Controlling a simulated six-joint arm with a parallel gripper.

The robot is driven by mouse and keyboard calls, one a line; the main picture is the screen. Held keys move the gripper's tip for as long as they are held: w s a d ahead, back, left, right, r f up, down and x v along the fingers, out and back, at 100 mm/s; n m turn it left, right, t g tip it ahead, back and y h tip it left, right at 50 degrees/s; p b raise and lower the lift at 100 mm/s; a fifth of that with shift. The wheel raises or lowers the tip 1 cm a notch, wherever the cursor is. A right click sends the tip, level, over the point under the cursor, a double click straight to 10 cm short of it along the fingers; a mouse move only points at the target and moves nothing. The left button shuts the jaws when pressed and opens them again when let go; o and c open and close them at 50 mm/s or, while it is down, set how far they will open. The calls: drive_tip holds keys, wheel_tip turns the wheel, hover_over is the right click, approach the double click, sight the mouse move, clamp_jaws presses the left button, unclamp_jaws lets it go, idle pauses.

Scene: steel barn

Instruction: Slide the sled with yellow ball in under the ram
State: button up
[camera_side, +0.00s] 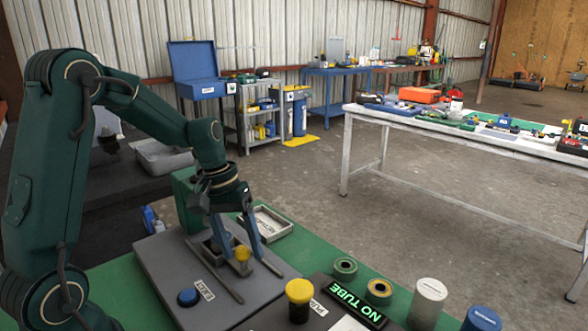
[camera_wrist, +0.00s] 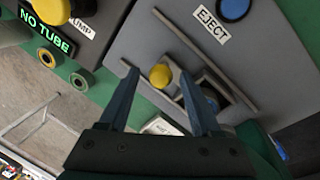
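The yellow ball (camera_side: 242,254) stands up from the small grey sled (camera_wrist: 183,84), which sits between two dark rails on a grey plate. It also shows in the wrist view (camera_wrist: 160,76). My gripper (camera_side: 241,247) is open, with its blue fingers pointing down. In the wrist view the ball appears between the two fingertips (camera_wrist: 160,72), with gaps on both sides. I cannot tell whether either finger touches it. A dark square opening (camera_wrist: 210,94) lies beside the ball between the rails. A green upright housing (camera_side: 188,200) stands behind the plate; I cannot make out the ram.
A blue button (camera_side: 188,297) by an EJECT label and a yellow-topped button (camera_side: 299,290) stand near the front. A lit NO TUBE sign (camera_side: 355,302), green and yellow rings and a white-lidded cylinder (camera_side: 428,294) lie right. A grey tray (camera_side: 268,222) sits behind the plate.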

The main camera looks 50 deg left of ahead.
drive_tip(key=shift+r, duration=0.1)
drive_tip(key=shift+s+a+r, duration=0.1)
drive_tip(key=shift+a+r, duration=0.05)
drive_tip(key=shift+r, duration=0.65)
drive_tip(key=shift+s+a+r, duration=0.1)
drive_tip(key=shift+s+r, duration=0.05)
drive_tip(key=shift+r, duration=0.65)
drive_tip(key=shift+s+a+r, duration=0.1)
drive_tip(key=shift+a+r, duration=0.05)
drive_tip(key=shift+r, duration=0.65)
